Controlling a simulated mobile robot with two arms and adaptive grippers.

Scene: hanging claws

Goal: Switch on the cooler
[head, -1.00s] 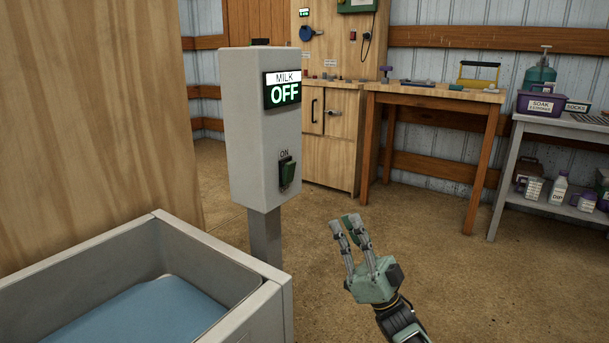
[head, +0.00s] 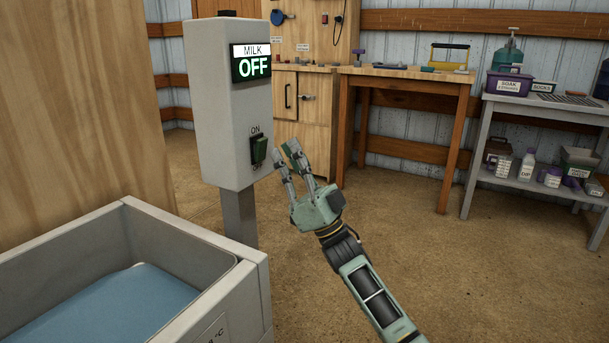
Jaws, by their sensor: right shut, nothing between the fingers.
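The cooler's grey control box (head: 217,110) stands on a post behind the tank. Its lit display (head: 251,63) reads MILK OFF. The open grey tank (head: 235,285) at lower left holds a blue surface. My left gripper is out of view.
A wooden panel (head: 70,110) stands at left. Behind are a wooden cabinet (head: 310,120), a wooden workbench (head: 405,85) and a grey shelf (head: 540,108) with bins and bottles. The floor (head: 430,260) to the right is clear.

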